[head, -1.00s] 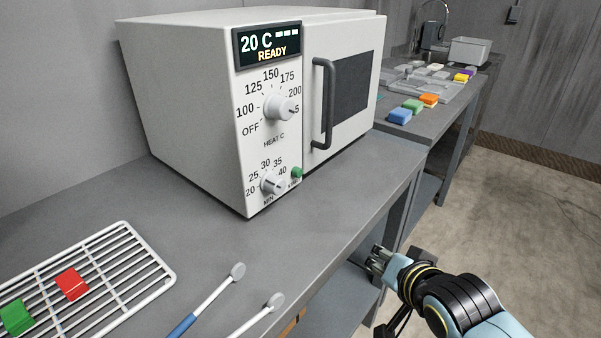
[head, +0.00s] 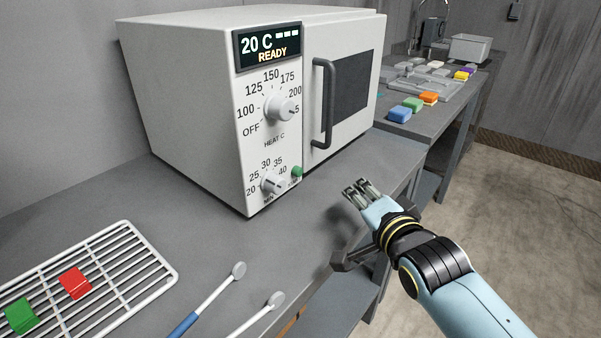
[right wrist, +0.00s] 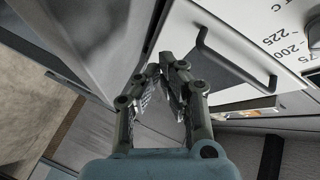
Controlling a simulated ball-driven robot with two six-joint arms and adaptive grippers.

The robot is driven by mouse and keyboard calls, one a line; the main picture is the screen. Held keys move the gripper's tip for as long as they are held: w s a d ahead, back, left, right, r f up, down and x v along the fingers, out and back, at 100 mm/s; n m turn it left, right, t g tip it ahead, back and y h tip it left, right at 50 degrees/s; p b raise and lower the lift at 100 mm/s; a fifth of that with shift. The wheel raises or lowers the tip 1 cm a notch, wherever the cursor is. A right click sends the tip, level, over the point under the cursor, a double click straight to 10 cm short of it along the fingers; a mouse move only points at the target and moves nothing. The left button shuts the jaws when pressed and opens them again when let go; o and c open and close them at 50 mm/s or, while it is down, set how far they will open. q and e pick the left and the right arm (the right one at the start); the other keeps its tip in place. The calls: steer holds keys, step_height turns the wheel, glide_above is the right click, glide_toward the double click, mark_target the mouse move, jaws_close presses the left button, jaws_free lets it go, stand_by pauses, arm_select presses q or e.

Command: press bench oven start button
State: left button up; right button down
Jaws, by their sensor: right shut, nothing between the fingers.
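The white bench oven (head: 185,90) stands on the grey bench, and its display reads 20 C and READY. The green start button (head: 297,172) is at the lower right of its control panel, beside the lower minutes dial (head: 274,184). My right gripper (head: 356,187) is shut and empty, above the bench's front edge, to the right of the button and apart from it. In the right wrist view its fingertips (right wrist: 167,62) meet in front of the oven door and its dark handle (right wrist: 232,62); the button is not visible there. My left gripper is not in view.
A wire rack (head: 120,268) with a red block (head: 75,283) and a green block (head: 20,316) lies at the left. Two round-ended tools lie at the front. A further bench holds a tray and several coloured blocks.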

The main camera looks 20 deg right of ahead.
mark_target(298, 172)
steer(key=shift+w+a, duration=0.3)
steer(key=shift+w, duration=0.15)
steer(key=w+a, duration=0.1)
steer(key=w+a+b, duration=0.1)
steer(key=w, duration=0.1)
steer(key=w+a+b, duration=0.1)
steer(key=shift+w+a+f, duration=0.1)
steer(key=shift+w, duration=0.3)
steer(key=shift+w+a+b, duration=0.3)
steer(key=shift+w+a, duration=0.05)
steer(key=shift+w, duration=0.2)
steer(key=shift+w+a, duration=0.15)
steer(key=shift+w, duration=0.1)
steer(key=shift+w+a+b, duration=0.25)
steer(key=shift+w+b, duration=0.1)
steer(key=shift+b, duration=0.05)
